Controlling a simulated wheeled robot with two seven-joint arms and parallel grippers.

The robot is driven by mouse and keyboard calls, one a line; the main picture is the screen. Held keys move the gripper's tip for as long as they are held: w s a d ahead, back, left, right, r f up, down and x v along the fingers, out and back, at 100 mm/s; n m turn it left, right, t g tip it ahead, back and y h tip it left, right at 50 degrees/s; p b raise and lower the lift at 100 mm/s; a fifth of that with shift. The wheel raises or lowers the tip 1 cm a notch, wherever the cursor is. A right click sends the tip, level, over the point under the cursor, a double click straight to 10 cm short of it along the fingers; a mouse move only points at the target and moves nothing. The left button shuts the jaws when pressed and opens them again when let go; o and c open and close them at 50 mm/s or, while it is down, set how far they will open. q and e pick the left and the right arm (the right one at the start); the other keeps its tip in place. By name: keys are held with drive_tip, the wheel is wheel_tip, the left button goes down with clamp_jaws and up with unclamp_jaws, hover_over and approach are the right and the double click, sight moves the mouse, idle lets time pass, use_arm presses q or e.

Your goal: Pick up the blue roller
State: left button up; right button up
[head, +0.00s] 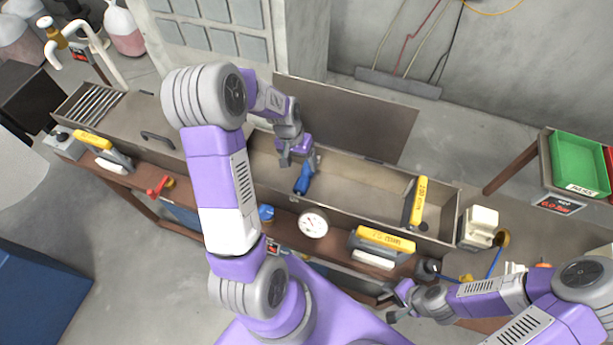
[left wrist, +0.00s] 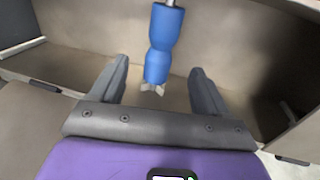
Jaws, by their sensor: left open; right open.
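The blue roller (head: 304,179) is in the long open metal trough, near its middle, just below my left gripper (head: 297,154) in the head view. In the left wrist view the blue roller (left wrist: 163,42) has two thick sections with a narrower waist and a metal shaft at its far end. My left gripper (left wrist: 160,68) is open, one finger to each side of the roller's near end, with visible gaps on both sides. Whether the fingers are level with the roller is unclear. My right gripper (head: 392,300) is open and empty at the lower right, outside the trough.
The metal trough (head: 350,205) has low walls and a raised lid (head: 350,118) behind. A yellow-handled tool (head: 416,203) stands at its right end. Another yellow tool (head: 382,241) and a round gauge (head: 313,224) sit along the front ledge. A green bin (head: 577,163) is far right.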

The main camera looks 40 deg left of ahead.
sight(304, 174)
use_arm(q)
drive_tip(key=f, duration=0.2)
drive_tip(key=d+f, duration=0.1)
drive_tip(key=f, duration=0.4)
drive_tip(key=shift+d, duration=0.15)
drive_tip(key=c, duration=1.3)
wheel_tip(304, 174, up, 10)
